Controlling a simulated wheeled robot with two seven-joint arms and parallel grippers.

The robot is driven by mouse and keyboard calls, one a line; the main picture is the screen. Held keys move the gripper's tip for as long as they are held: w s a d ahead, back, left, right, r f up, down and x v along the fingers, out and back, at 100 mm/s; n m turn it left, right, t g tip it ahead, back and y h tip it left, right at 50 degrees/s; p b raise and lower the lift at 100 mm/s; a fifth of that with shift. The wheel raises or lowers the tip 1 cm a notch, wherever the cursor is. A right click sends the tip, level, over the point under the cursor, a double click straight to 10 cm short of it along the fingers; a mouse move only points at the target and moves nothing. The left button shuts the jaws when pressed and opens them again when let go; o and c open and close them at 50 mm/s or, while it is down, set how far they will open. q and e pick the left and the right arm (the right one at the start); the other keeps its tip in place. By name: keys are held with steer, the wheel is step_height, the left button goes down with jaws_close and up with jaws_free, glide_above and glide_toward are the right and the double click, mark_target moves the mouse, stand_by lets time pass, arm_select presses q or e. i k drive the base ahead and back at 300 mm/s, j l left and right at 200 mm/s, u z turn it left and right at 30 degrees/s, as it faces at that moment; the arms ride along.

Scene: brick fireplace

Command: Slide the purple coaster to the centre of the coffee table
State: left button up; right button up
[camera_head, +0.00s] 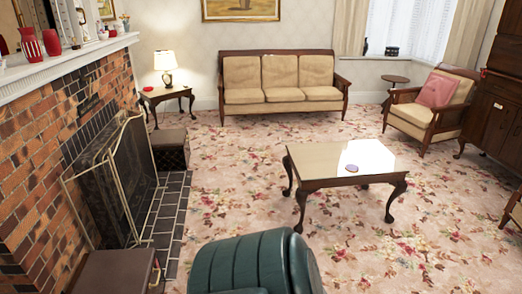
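The coffee table (318,163) stands on the floral carpet right of the picture's middle, with a pale glossy top, dark rim and curved dark legs. The small purple coaster (352,168) lies flat on the top, right of its middle and nearer the front edge. A bright window reflection lies on the tabletop just behind and beside the coaster. Neither of my grippers shows in the head view.
A green leather chair (250,265) stands in the near foreground. The brick fireplace (45,150) and its mesh screen (115,180) are at left. A beige sofa (285,78) and armchair (433,105) stand behind. Open carpet (235,185) lies left of the table.

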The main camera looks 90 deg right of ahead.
mark_target(350, 167)
steer(key=z, duration=3.5)
steer(key=i+j+z, duration=0.1)
steer(key=i, duration=0.45)
steer(key=i+j+z, duration=0.1)
steer(key=i, duration=0.45)
steer(key=i+j+z, duration=0.1)
steer(key=i+j, duration=0.25)
steer(key=i, duration=0.2)
steer(key=i+j+z, duration=0.1)
steer(key=i+j, duration=0.15)
steer(key=i, duration=0.3)
steer(key=i+j+z, duration=0.15)
steer(key=i+j, duration=0.15)
steer(key=i, duration=0.2)
steer(key=i+j+z, duration=0.1)
steer(key=i+j, duration=0.25)
steer(key=i, duration=0.2)
